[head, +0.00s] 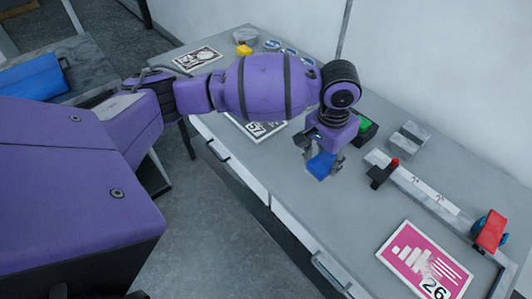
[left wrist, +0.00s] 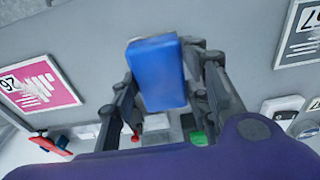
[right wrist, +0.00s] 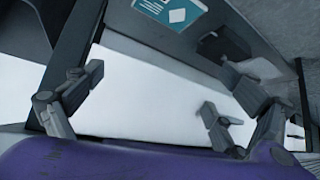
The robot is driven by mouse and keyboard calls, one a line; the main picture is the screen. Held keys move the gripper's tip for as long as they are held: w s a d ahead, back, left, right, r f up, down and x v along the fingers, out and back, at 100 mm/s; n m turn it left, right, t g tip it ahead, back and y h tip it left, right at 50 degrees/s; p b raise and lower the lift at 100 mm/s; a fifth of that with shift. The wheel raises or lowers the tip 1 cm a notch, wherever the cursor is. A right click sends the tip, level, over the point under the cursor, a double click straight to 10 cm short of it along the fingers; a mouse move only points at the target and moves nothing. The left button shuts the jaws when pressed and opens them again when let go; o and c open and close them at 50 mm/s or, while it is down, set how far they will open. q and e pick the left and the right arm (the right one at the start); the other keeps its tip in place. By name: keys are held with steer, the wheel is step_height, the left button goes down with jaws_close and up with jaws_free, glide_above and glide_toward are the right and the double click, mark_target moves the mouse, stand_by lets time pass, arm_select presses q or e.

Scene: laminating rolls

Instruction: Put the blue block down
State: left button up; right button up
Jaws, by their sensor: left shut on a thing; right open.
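The blue block (head: 321,165) is between the fingers of my left gripper (head: 322,163), over the grey table (head: 290,185). In the left wrist view the blue block (left wrist: 157,72) fills the space between the two fingers of the left gripper (left wrist: 160,85), which is shut on it. I cannot tell whether the block's underside touches the table. My right gripper (right wrist: 152,108) shows only in the right wrist view. Its fingers are wide apart with nothing between them.
A pink card (head: 425,262) marked 26 lies front right. A rail with a red-and-blue piece (head: 490,231) lies at right. A black box with a green top (head: 363,125) and a grey block (head: 408,138) stand behind the gripper. Bare table lies in front of the block.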

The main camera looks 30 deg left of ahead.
arm_select(q)
steer(key=w+a+f, duration=0.1)
steer(key=a+f, duration=0.1)
steer(key=w+a+f, duration=0.2)
steer(key=w+a+f+b, duration=0.1)
steer(key=w+a+f, duration=0.1)
steer(key=f, duration=0.1)
steer(key=shift+w, duration=0.1)
steer(key=shift+w+a+f, duration=0.1)
steer(key=shift+w+f, duration=0.05)
steer(key=shift+f, duration=0.75)
steer(key=shift+w+a+f, duration=0.1)
steer(key=shift+f, duration=0.75)
steer(key=shift+f, duration=0.15)
steer(key=o, duration=1.3)
step_height(320, 180, up, 12)
steer(key=s, duration=0.1)
steer(key=shift+s+a+p, duration=0.15)
steer(key=shift+p, duration=0.3)
